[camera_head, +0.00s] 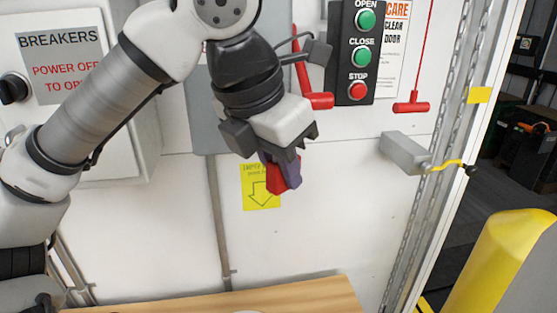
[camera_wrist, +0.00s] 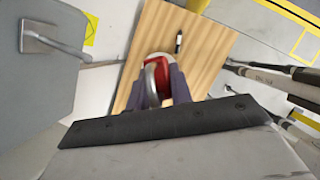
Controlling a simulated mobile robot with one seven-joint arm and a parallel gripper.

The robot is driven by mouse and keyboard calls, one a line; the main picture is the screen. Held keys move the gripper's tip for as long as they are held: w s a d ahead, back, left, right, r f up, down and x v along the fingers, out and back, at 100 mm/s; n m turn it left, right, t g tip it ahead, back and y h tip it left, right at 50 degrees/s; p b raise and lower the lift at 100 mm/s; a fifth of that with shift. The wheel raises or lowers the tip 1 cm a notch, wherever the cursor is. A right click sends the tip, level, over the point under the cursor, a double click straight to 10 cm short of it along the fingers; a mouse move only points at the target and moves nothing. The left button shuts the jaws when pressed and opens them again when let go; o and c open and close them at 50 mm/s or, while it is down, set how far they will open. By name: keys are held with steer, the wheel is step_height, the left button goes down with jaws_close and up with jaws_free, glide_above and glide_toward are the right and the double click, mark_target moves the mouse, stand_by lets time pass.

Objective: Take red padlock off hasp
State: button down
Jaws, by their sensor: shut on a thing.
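My gripper (camera_head: 280,165) is shut on the red padlock (camera_head: 279,182), which shows as a red block between the dark purple fingers. In the wrist view, the padlock (camera_wrist: 161,62) sits between the fingertips (camera_wrist: 163,85), with a curved silvery part facing the camera. In the head view it is held in the air in front of the white wall, over the yellow arrow label. No hasp can be clearly made out; my arm hides part of the grey box (camera_head: 202,110) behind it.
A wooden tabletop (camera_head: 300,298) lies below, with a small black object (camera_wrist: 179,42) on it. A red handle (camera_head: 320,100) and a button panel (camera_head: 351,85) are on the wall. A grey block with a yellow hook (camera_head: 404,152) sticks out at right, near a yellow post (camera_head: 500,265).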

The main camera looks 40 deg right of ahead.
steer(key=s+a+b, duration=0.1)
steer(key=s+a, duration=0.2)
steer(key=s, duration=0.3)
stand_by(0.9)
steer(key=shift+s, duration=0.1)
